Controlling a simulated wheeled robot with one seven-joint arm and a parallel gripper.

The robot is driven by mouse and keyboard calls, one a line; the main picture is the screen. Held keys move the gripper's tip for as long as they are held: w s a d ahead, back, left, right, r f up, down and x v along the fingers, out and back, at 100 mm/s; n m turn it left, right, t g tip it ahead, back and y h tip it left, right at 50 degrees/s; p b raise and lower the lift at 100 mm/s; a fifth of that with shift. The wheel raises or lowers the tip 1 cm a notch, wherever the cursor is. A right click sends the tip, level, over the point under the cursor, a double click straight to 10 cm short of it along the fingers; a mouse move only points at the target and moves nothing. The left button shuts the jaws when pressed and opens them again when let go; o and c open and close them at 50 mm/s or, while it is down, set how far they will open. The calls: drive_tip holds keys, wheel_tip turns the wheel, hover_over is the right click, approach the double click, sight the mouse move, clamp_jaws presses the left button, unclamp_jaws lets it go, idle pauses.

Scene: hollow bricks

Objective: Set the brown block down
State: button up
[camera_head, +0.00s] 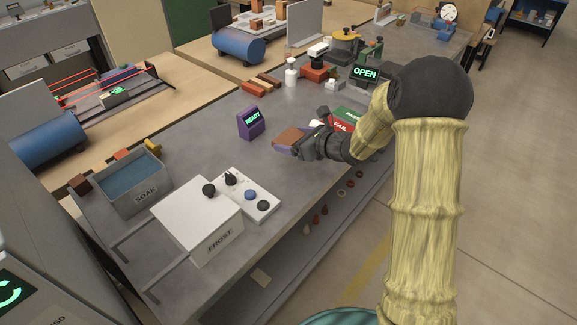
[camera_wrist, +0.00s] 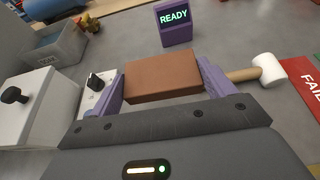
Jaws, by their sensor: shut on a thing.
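The brown block (camera_wrist: 161,79) is a flat rectangular brick held lengthwise between the purple fingers of my gripper (camera_wrist: 160,88) in the wrist view. In the head view, my gripper (camera_head: 298,146) reaches in over the grey bench from the right, and the brown block (camera_head: 288,137) shows at its tip. The gripper is shut on the block's two ends. I cannot tell whether the block's underside touches the bench.
A purple READY sign (camera_head: 251,123) stands beyond the gripper. A white-headed mallet (camera_wrist: 269,70) and a red FAIL pad (camera_wrist: 305,88) lie to the right. The white FROST box (camera_head: 197,216) and SOAK tub (camera_head: 133,186) are at left.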

drive_tip(key=shift+d+f, duration=0.1)
drive_tip(key=shift+f, duration=0.25)
hover_over(294, 170)
wheel_tip(294, 170, down, 6)
drive_tip(key=shift+r, duration=0.2)
drive_tip(key=shift+w+f+p, duration=0.1)
drive_tip(key=shift+f+p, duration=0.2)
drive_tip(key=shift+f, duration=1.55)
drive_tip(key=shift+f, duration=0.1)
drive_tip(key=o, duration=1)
